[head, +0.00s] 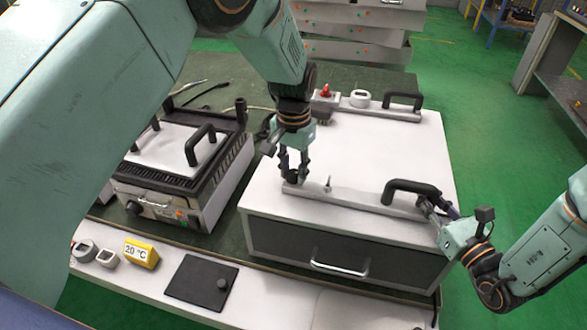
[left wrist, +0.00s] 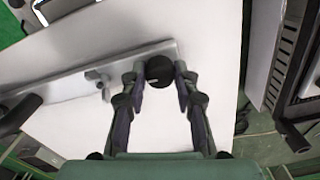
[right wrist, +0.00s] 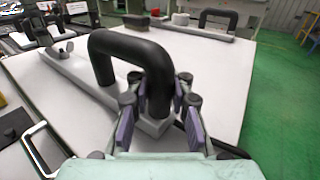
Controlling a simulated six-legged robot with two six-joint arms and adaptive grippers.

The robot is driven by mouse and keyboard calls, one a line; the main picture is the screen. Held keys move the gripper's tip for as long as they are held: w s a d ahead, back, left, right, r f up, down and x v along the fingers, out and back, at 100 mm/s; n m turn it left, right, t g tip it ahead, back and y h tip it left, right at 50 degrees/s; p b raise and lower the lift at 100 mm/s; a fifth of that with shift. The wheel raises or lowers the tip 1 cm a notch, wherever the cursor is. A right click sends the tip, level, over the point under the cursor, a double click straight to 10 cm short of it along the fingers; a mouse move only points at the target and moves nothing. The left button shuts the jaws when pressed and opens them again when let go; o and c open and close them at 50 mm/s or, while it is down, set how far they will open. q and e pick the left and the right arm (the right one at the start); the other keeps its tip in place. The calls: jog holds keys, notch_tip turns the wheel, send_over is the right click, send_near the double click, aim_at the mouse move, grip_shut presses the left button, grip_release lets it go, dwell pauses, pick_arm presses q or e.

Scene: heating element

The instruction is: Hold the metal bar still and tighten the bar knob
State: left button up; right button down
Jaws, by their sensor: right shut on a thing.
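The metal bar (head: 350,202) lies along the front of the white box's top, with a black arched handle (head: 412,187) at its right end. My right gripper (head: 430,207) is shut on the handle's right leg; the right wrist view shows the fingers on both sides of the handle (right wrist: 130,50). The black bar knob (left wrist: 160,70) is at the bar's left end. My left gripper (head: 294,165) points down over it. In the left wrist view its open fingers stand either side of the knob, with gaps. A small wing-shaped fastener (head: 327,184) stands on the bar beside the knob.
A second bar with a black handle (head: 403,98) lies at the box's back. The box (head: 345,245) has a drawer with a metal handle. A grill-like heater (head: 180,165) stands to the left. A yellow 20 °C block (head: 141,254) and black plate (head: 200,282) are in front.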

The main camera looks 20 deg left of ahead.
aim_at(293, 172)
pick_arm(q)
grip_shut()
jog(key=shift+n, duration=0.6)
jog(key=o, duration=0.5)
grip_release()
jog(key=shift+o, duration=0.2)
jog(key=shift+r, duration=0.1)
notch_tip(293, 172, up, 12)
